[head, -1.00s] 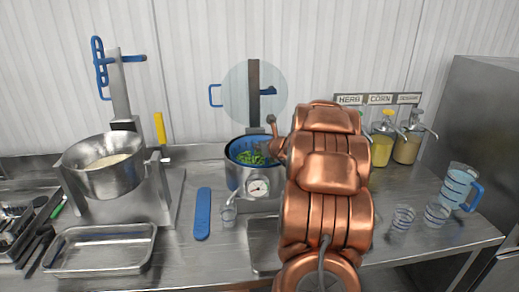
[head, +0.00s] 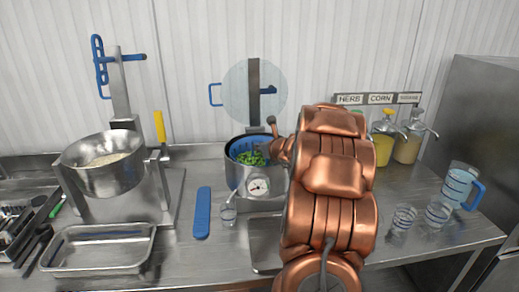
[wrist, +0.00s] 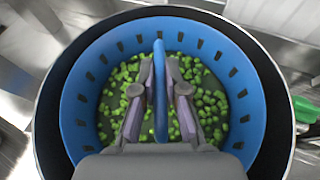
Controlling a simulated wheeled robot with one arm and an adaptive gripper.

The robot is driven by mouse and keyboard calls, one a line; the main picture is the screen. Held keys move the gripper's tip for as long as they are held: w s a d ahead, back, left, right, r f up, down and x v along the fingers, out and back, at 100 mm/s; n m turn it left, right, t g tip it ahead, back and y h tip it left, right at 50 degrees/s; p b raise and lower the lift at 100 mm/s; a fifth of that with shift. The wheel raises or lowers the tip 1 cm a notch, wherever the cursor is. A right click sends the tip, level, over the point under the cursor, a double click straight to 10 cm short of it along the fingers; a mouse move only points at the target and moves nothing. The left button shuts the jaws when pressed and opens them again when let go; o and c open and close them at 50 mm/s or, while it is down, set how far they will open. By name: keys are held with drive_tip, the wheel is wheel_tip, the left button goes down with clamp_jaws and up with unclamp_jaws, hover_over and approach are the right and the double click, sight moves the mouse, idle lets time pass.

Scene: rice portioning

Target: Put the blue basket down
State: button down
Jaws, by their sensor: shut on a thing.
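The blue basket (wrist: 85,90) holds green peas (wrist: 118,85) and sits inside the dark-rimmed round pot (wrist: 45,115). In the head view, the basket (head: 240,148) shows inside the steel pot (head: 236,174), which has a dial on its front. My gripper (wrist: 161,68) is over the middle of the basket, shut on its upright blue handle (wrist: 159,110). In the head view my copper-coloured arm covers the right side of the pot. I cannot tell whether the basket's bottom touches the pot's floor.
A steel bowl of rice (head: 103,168) stands at left, behind an empty steel tray (head: 98,252). A blue utensil (head: 202,213) and a small measuring cup (head: 229,212) lie near the pot. A blue-handled jug (head: 459,185) and sauce dispensers (head: 408,146) stand at right.

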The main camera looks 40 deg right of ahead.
drive_tip(key=shift+s+a+f, duration=0.1)
drive_tip(key=shift+a+f, duration=0.05)
drive_tip(key=shift+f, duration=0.55)
drive_tip(key=c, duration=1.2)
unclamp_jaws()
drive_tip(key=shift+f, duration=0.35)
drive_tip(key=shift+c, duration=0.2)
drive_tip(key=shift+a+f, duration=0.1)
drive_tip(key=shift+f, duration=0.05)
drive_tip(key=shift+s+f, duration=0.1)
drive_tip(key=shift+f, duration=0.05)
drive_tip(key=shift+g, duration=0.3)
drive_tip(key=shift+r+p, duration=0.55)
drive_tip(key=shift+p, duration=0.15)
drive_tip(key=shift+w+d+r+b+v, duration=0.1)
drive_tip(key=shift+r+b+v, duration=0.15)
drive_tip(key=shift+v, duration=1.8)
drive_tip(key=shift+w+d+r+b+v, duration=0.1)
drive_tip(key=shift+r+b+v, duration=0.15)
drive_tip(key=shift+v, duration=1.8)
drive_tip(key=shift+d+r+b+v, duration=0.15)
drive_tip(key=shift+b+v, duration=0.1)
drive_tip(key=shift+v, duration=1.8)
drive_tip(key=shift+w+a, duration=0.1)
